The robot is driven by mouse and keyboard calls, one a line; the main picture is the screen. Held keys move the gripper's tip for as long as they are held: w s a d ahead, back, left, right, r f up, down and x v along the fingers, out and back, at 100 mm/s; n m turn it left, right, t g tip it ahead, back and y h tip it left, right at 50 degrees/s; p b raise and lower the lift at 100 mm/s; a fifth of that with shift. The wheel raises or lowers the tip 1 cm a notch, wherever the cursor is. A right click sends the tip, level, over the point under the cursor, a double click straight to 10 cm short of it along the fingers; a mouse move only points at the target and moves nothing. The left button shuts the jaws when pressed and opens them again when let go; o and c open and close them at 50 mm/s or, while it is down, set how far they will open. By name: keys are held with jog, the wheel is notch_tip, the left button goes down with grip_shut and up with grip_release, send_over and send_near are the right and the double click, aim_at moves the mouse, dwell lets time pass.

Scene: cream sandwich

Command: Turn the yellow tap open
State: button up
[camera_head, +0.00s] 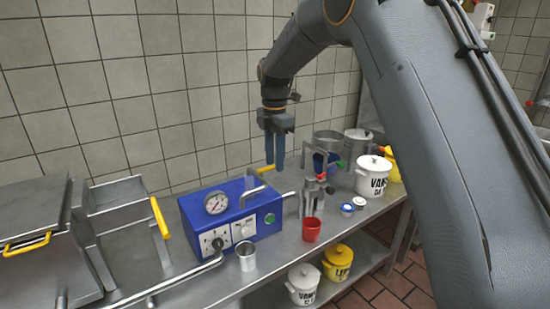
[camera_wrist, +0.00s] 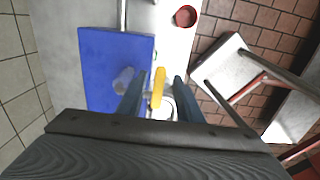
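The yellow tap (camera_head: 266,169) is a small lever on a grey pipe at the back right of the blue box (camera_head: 240,212). In the wrist view the yellow tap (camera_wrist: 158,88) lies lengthwise between my two fingers, with a visible gap on each side. My gripper (camera_head: 275,166) points straight down, with its fingertips close above or at the tap in the head view. My gripper (camera_wrist: 161,82) is open and holds nothing. Whether the fingertips reach down to the lever's height is hard to tell.
The blue box carries a round gauge (camera_head: 216,203) and grey pipes. A red cup (camera_head: 311,229) and a metal cup (camera_head: 246,255) stand at the counter's front. A white pot (camera_head: 373,178) stands to the right. A tiled wall (camera_head: 140,90) is close behind.

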grip_shut()
jog(key=shift+s+d+m, duration=0.1)
jog(key=shift+m, duration=0.2)
jog(key=shift+s+a+r+m+p, duration=0.1)
jog(key=shift+s+m+p, duration=0.65)
jog(key=shift+m, duration=1.6)
jog(key=shift+s+a+m+p, duration=0.1)
jog(key=shift+s+m+p, duration=0.2)
jog(key=shift+s+m, duration=1.45)
jog(key=shift+s+a+r+m+p, duration=0.1)
jog(key=shift+s+m+p, duration=0.3)
jog(key=shift+m, duration=2.6)
jog(key=shift+w, duration=0.1)
grip_release()
jog(key=shift+f, duration=0.1)
